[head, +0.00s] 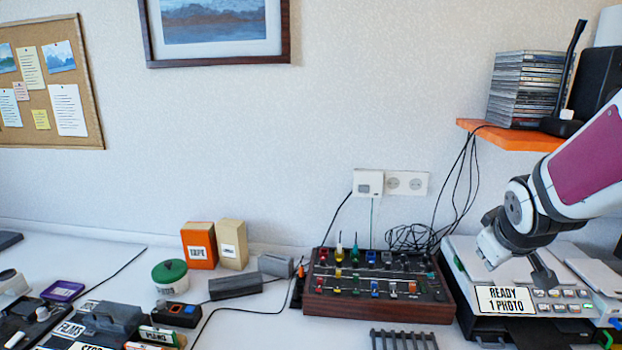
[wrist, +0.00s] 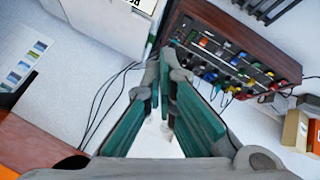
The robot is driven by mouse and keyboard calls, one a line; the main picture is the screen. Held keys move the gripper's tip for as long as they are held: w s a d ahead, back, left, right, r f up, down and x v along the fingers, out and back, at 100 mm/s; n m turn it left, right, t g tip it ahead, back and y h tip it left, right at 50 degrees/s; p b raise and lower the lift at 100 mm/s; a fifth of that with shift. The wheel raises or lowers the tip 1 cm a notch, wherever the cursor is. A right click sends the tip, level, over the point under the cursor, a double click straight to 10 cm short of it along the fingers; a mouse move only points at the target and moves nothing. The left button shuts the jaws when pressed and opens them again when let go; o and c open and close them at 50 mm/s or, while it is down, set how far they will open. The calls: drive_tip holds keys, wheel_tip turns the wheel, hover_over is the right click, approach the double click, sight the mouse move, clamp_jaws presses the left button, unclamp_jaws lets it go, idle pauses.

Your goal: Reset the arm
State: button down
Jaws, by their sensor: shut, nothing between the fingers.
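My arm (head: 585,165) reaches in from the right in the head view, bent down at the wrist. My gripper (head: 543,278) hangs over the white printer-like machine with the "READY 1 PHOTO" label (head: 503,299); I cannot tell if it touches it. In the wrist view my gripper (wrist: 167,68) shows teal-lined fingers that meet toward the tips. It is shut and holds nothing.
An orange shelf (head: 510,138) with stacked disc cases (head: 524,88) and a black speaker (head: 594,80) is above the machine. A wooden mixer box (head: 375,307) stands left of it, with loose black cables (head: 410,238) behind. A black rack (head: 403,340) lies in front.

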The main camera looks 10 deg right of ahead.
drive_tip(key=s+a+r+m+g+y+p, duration=0.1)
drive_tip(key=s+a+r, duration=0.3)
drive_tip(key=s+a, duration=0.5)
drive_tip(key=s+a+r+g+y+p, duration=0.2)
drive_tip(key=s+a+r+y+p, duration=0.1)
drive_tip(key=s+a, duration=0.7)
drive_tip(key=s, duration=0.4)
drive_tip(key=shift+s+a+r+m, duration=0.15)
drive_tip(key=shift+a+r+m, duration=0.1)
drive_tip(key=shift+r+m, duration=0.15)
idle(0.5)
